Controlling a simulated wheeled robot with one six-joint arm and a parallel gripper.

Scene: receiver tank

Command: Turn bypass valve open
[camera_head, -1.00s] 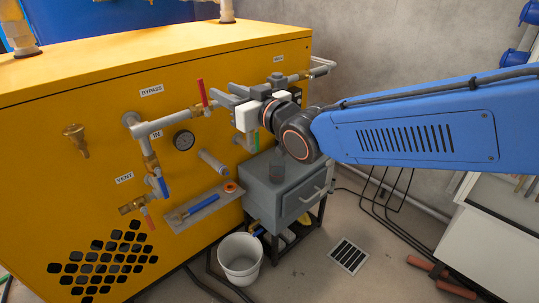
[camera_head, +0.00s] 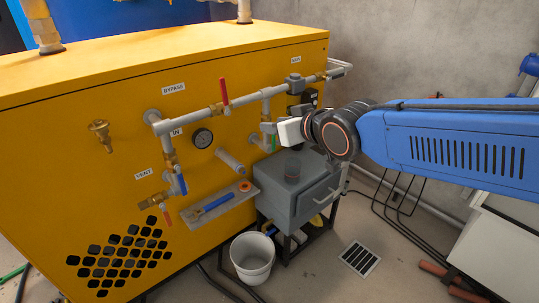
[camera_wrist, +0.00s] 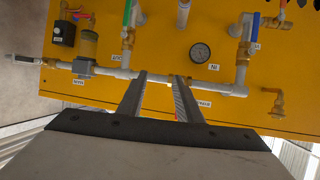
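The bypass valve has a red lever (camera_head: 224,92) on the grey horizontal pipe, under the BYPASS label (camera_head: 174,88). The lever stands nearly upright, across the pipe. My gripper (camera_head: 268,128) is to the right of and below this lever, apart from it in the head view. In the wrist view my gripper (camera_wrist: 160,78) is open, with its two grey fingers spread and nothing seen held. The BYPASS label (camera_wrist: 204,104) shows upside down beside the right finger. The pipe (camera_wrist: 115,72) runs past the fingertips; the bypass lever is mostly hidden there.
A yellow cabinet (camera_head: 60,150) carries the pipes, a pressure gauge (camera_head: 202,138) and a blue-handled valve (camera_head: 181,184). A grey drawer box (camera_head: 300,205) stands below my gripper. A white bucket (camera_head: 252,258) is on the floor. A vertical pipe branch (camera_head: 266,105) is close to the gripper.

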